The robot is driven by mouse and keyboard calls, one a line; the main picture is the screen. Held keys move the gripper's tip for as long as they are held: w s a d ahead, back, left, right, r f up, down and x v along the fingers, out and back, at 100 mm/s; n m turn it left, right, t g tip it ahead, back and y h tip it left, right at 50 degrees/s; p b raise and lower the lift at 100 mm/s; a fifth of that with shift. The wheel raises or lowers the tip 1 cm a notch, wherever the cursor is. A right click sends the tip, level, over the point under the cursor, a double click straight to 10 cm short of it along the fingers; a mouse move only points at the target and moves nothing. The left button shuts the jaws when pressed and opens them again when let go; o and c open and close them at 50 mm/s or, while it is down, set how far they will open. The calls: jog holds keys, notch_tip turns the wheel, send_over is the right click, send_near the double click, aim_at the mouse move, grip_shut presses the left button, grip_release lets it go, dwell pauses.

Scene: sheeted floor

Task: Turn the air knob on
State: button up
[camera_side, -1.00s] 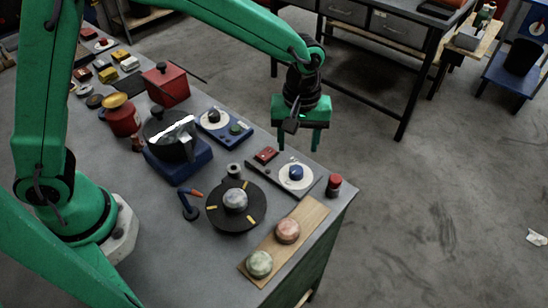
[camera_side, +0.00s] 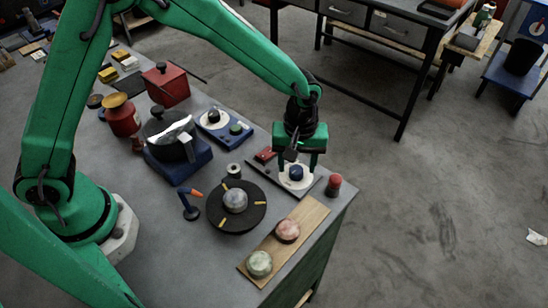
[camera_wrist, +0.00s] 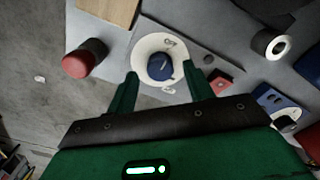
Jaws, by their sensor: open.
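The blue knob (camera_side: 296,172) sits on a white round dial on a grey plate (camera_side: 312,186) near the right end of the table. In the wrist view the knob (camera_wrist: 160,67) shows a pale pointer line, and the white dial (camera_wrist: 146,48) around it bears small dark marks too small to read surely. My green gripper (camera_side: 298,162) is open just above the dial. In the wrist view its two fingers (camera_wrist: 165,85) stand apart on either side of the knob's near side, not visibly touching it. Whether the fingertips reach the knob's height is unclear.
A black disc with a silver ball (camera_side: 235,201) and a wooden board with two round stones (camera_side: 312,215) lie nearer. A blue dial box (camera_side: 220,126) is behind.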

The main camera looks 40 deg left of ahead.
jog(key=shift+f, duration=0.55)
jog(key=c, duration=1)
